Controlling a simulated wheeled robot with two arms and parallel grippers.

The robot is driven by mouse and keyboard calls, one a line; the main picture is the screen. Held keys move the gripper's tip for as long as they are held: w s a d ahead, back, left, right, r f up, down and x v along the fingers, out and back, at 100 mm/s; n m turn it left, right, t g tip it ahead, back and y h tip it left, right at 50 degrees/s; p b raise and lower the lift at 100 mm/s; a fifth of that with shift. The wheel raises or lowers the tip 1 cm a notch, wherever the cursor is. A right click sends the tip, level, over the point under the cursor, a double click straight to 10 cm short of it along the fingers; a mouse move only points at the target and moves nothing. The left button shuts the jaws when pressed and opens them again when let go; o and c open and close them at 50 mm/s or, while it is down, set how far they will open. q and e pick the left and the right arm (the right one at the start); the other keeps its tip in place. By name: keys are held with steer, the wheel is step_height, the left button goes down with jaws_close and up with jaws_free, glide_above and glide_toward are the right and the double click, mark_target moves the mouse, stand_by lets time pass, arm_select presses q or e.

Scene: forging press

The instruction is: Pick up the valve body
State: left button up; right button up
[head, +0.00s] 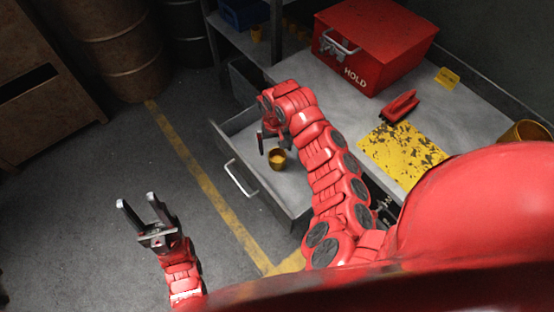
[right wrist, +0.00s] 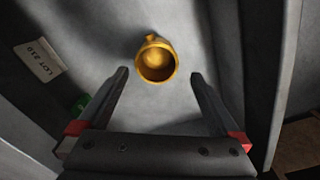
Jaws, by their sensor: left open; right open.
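The brass-yellow valve body (head: 277,159) lies in the open drawer, a hollow round part. In the right wrist view the valve body (right wrist: 156,61) shows its open mouth and a small stub at its top. My right gripper (head: 270,139) is open and empty above the drawer, close to the valve body. In the right wrist view the part appears just beyond and between the fingertips, with no visible contact. My left gripper (head: 137,199) is open and empty over the floor at the left.
The grey drawer (head: 236,124) has raised walls and a handle. A lot label (right wrist: 38,62) and a green item (right wrist: 80,106) show beside it. The bench carries a red HOLD box (head: 368,45), a red tool (head: 400,106), a worn yellow plate (head: 402,153) and another yellow part (head: 526,131).

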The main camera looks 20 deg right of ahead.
mark_target(277, 160)
steer(key=shift+s+d+f+p, duration=0.15)
steer(key=shift+f+p, duration=0.1)
steer(key=shift+f, duration=1.9)
steer(key=shift+s+d+f+p, duration=0.1)
steer(key=shift+f+p, duration=0.1)
steer(key=shift+f, duration=1.9)
jaws_close()
